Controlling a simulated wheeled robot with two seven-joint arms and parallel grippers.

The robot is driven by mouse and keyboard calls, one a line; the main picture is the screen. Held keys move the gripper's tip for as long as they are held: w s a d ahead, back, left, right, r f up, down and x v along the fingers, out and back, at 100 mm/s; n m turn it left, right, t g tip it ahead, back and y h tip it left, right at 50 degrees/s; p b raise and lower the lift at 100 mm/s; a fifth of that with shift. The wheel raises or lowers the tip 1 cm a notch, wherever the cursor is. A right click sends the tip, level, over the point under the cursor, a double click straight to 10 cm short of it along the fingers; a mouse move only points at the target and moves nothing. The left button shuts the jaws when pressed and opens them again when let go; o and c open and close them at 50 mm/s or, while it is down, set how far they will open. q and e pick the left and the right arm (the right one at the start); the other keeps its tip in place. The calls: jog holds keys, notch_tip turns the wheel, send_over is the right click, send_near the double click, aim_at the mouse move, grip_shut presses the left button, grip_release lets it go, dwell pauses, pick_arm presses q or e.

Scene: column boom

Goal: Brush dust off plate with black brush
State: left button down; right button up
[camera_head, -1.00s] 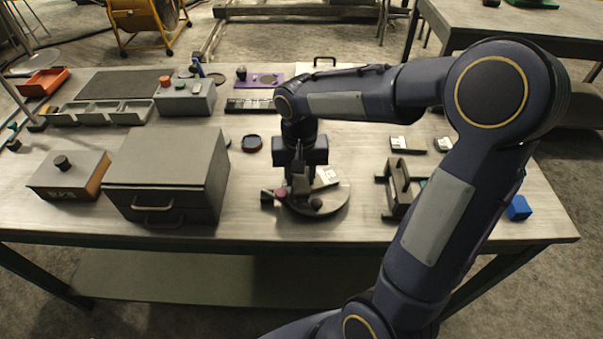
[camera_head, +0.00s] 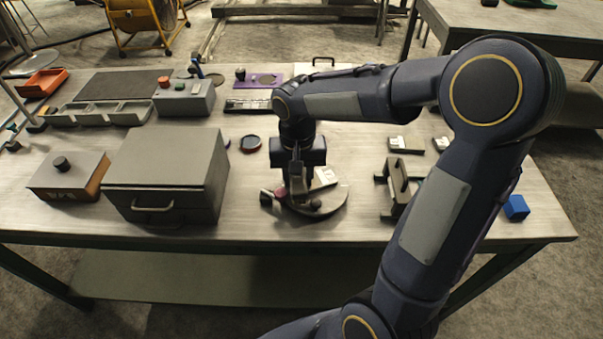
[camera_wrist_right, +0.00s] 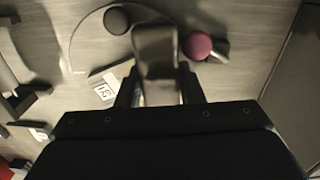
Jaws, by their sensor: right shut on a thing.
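The round grey plate (camera_head: 335,208) lies on the table below my right gripper, with a white label (camera_head: 325,177) at its far side. A dark round knob-like thing (camera_head: 314,204) is on it; it also shows in the right wrist view (camera_wrist_right: 117,20). My right gripper (camera_head: 298,195) points down over the plate's left part. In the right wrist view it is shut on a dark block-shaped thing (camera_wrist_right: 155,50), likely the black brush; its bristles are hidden. A dark red rounded thing (camera_wrist_right: 196,45) lies beside it. Dust cannot be made out. My left gripper is not in view.
A grey drawer box (camera_head: 165,175) stands left of the plate, and a brown box with a black knob (camera_head: 68,178) further left. A grey bracket (camera_head: 400,188) and a blue cube (camera_head: 516,207) are to the right. A dark round dish (camera_head: 251,143) lies behind.

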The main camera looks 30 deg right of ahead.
jog(key=shift+s+d+r, duration=0.1)
jog(key=shift+s+d, duration=0.05)
jog(key=shift+d, duration=0.9)
jog(key=shift+s+d, duration=0.1)
jog(key=shift+d, duration=0.25)
jog(key=shift+w+a, duration=0.15)
jog(key=shift+a, duration=0.65)
jog(key=shift+w+a, duration=0.1)
jog(key=shift+a, duration=0.65)
jog(key=shift+s+d+f, duration=0.1)
jog(key=shift+s+d, duration=0.05)
jog(key=shift+d, duration=0.65)
jog(key=shift+s+d+f, duration=0.1)
jog(key=shift+d, duration=0.65)
jog(key=shift+r+p, duration=2.7)
jog(key=shift+r, duration=0.35)
jog(key=shift+r, duration=0.1)
